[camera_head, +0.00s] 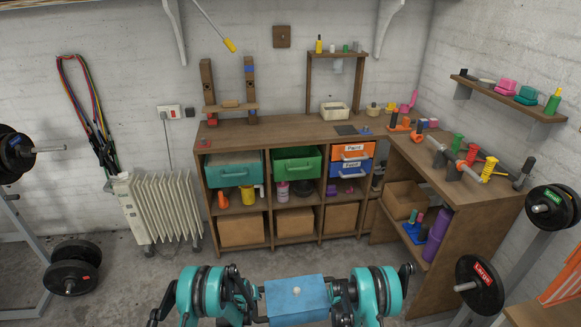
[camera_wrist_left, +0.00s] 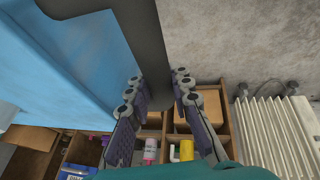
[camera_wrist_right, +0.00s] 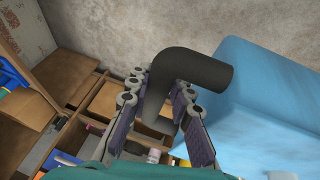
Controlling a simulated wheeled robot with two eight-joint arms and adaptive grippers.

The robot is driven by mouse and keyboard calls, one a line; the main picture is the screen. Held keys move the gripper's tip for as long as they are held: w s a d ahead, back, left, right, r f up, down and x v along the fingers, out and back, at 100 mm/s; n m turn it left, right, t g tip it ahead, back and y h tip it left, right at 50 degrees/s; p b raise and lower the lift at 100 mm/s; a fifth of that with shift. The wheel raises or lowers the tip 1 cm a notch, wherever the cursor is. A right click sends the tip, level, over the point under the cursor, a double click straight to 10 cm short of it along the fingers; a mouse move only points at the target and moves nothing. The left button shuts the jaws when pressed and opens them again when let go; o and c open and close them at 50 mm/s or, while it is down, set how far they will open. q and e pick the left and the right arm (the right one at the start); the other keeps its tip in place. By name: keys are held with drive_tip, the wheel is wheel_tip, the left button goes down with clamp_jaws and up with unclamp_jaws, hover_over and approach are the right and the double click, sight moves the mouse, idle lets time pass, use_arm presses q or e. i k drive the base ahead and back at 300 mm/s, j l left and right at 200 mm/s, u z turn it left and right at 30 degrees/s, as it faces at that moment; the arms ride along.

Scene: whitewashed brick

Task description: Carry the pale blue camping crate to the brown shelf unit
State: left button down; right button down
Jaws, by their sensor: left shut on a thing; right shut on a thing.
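The pale blue camping crate (camera_head: 285,306) is held in front of me at the bottom of the head view. Its pale blue side fills the left of the left wrist view (camera_wrist_left: 75,60) and the right of the right wrist view (camera_wrist_right: 260,115). My left gripper (camera_wrist_left: 157,90) is shut on a dark handle at one end. My right gripper (camera_wrist_right: 158,92) is shut on a dark bent handle at the other end. The brown shelf unit (camera_head: 270,206) stands ahead against the back wall, apart from the crate. The crate's underside is hidden.
A white radiator (camera_head: 160,212) stands left of the shelf unit. A wooden side bench (camera_head: 455,185) with tools juts out at right. Weight plates lie at left (camera_head: 70,275) and stand on a rack at right (camera_head: 480,285). Bare floor lies between me and the shelf unit.

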sight(300, 132)
drive_tip(key=i, duration=0.9)
drive_tip(key=i+l, duration=0.15)
drive_tip(key=i, duration=0.7)
